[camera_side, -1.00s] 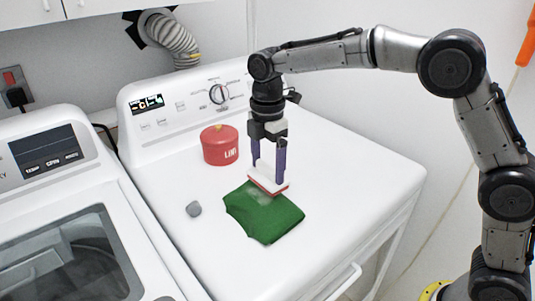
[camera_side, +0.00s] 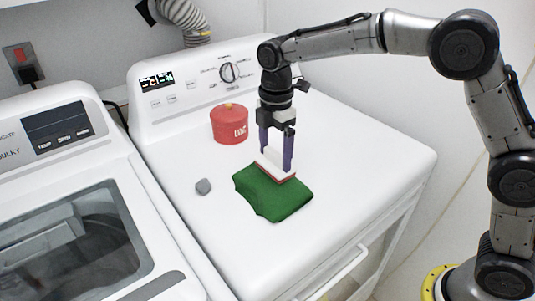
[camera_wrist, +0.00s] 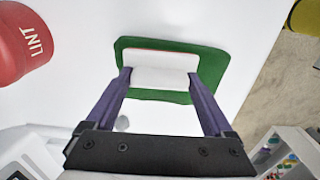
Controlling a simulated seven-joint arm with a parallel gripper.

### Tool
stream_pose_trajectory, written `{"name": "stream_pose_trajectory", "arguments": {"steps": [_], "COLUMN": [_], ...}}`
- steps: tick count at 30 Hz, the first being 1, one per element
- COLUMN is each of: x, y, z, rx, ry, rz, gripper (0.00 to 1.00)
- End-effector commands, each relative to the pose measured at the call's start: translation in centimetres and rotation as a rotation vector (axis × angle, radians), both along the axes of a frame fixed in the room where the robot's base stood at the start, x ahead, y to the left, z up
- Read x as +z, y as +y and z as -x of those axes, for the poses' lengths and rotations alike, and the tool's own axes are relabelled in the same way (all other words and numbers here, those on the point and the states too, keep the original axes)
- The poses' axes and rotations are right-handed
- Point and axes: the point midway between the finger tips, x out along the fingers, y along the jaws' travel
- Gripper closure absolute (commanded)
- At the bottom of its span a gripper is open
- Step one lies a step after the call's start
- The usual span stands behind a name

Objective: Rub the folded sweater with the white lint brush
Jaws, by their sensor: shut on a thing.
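The folded green sweater (camera_side: 272,200) lies flat on the white dryer top; in the wrist view it is a green rectangle (camera_wrist: 214,68) around the brush. The white lint brush (camera_side: 270,164) has a white back and a red lower edge. It also shows in the wrist view (camera_wrist: 162,70). My gripper (camera_side: 276,158) points down with its two purple fingers shut on the brush's ends. The brush is over the sweater's back part and looks to be touching it. The brush's underside and the cloth beneath it are hidden.
A red canister marked LINT (camera_side: 229,124) stands behind and left of the sweater. A small grey lump (camera_side: 203,187) lies left of the sweater. The control panel (camera_side: 200,82) rises at the back. The dryer top is clear to the right.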

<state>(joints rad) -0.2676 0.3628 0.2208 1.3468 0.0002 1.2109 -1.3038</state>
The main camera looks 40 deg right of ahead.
Motion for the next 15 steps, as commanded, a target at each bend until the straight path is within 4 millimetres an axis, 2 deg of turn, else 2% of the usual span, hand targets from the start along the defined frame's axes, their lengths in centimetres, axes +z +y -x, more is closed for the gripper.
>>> {"name": "stream_pose_trajectory", "arguments": {"steps": [2,15], "x": [0.0,0.0], "y": [-0.8,3.4], "z": [0.1,0.1], "rx": [-0.003,0.003], "ry": [0.001,0.001], "rz": [0.001,0.000], "gripper": [0.58,0.58]}}
